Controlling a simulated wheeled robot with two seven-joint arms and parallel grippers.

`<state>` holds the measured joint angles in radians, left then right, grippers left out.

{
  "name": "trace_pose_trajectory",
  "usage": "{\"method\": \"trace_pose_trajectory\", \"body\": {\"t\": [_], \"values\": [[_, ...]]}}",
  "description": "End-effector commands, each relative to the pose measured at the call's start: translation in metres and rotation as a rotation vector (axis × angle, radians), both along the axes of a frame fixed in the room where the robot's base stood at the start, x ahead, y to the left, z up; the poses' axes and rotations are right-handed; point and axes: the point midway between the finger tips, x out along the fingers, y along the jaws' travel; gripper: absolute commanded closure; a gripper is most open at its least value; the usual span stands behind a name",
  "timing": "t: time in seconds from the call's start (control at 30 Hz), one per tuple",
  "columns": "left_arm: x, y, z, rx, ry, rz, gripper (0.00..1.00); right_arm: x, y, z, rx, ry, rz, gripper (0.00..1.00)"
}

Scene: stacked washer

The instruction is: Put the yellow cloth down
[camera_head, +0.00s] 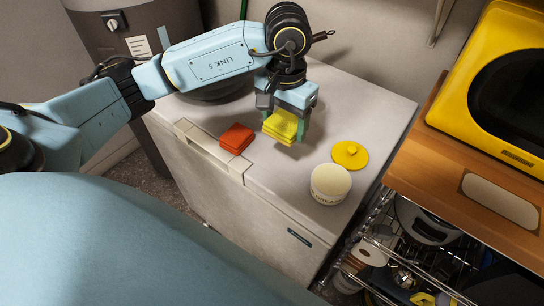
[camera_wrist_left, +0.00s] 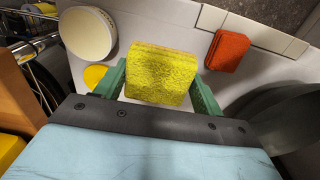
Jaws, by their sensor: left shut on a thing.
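The yellow cloth (camera_head: 281,126) is a folded, textured stack at my left gripper (camera_head: 290,117), over the white chest top. In the left wrist view the yellow cloth (camera_wrist_left: 162,75) sits between the two green fingers of my left gripper (camera_wrist_left: 163,88), which is shut on it. I cannot tell whether the cloth touches the surface below. A folded orange-red cloth (camera_head: 237,138) lies on the white chest (camera_head: 215,117) to the left of the yellow one. My right gripper is not in view.
A white round canister (camera_head: 330,184) stands on the chest's right part, with a yellow lid (camera_head: 350,155) lying behind it. A wooden shelf with a yellow microwave (camera_head: 500,75) is at the right. A wire rack (camera_head: 400,255) holds kitchen items below. A grey bin (camera_head: 150,40) stands behind.

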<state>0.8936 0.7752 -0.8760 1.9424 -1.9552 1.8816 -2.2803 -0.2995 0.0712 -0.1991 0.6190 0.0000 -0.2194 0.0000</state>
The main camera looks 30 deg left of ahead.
Motion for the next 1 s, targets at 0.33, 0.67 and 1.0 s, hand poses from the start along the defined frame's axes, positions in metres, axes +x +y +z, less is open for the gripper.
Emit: {"method": "trace_pose_trajectory", "body": {"t": [0.33,0.67,1.0], "values": [[-0.007,0.019,-0.042,0.008,0.009,-0.001,0.57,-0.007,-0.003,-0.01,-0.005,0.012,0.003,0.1],[-0.006,0.019,-0.079,0.007,0.004,-0.001,0.57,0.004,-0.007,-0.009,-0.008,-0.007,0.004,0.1],[-0.006,0.019,-0.112,0.007,0.002,-0.003,0.57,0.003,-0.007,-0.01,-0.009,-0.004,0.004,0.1]]}}
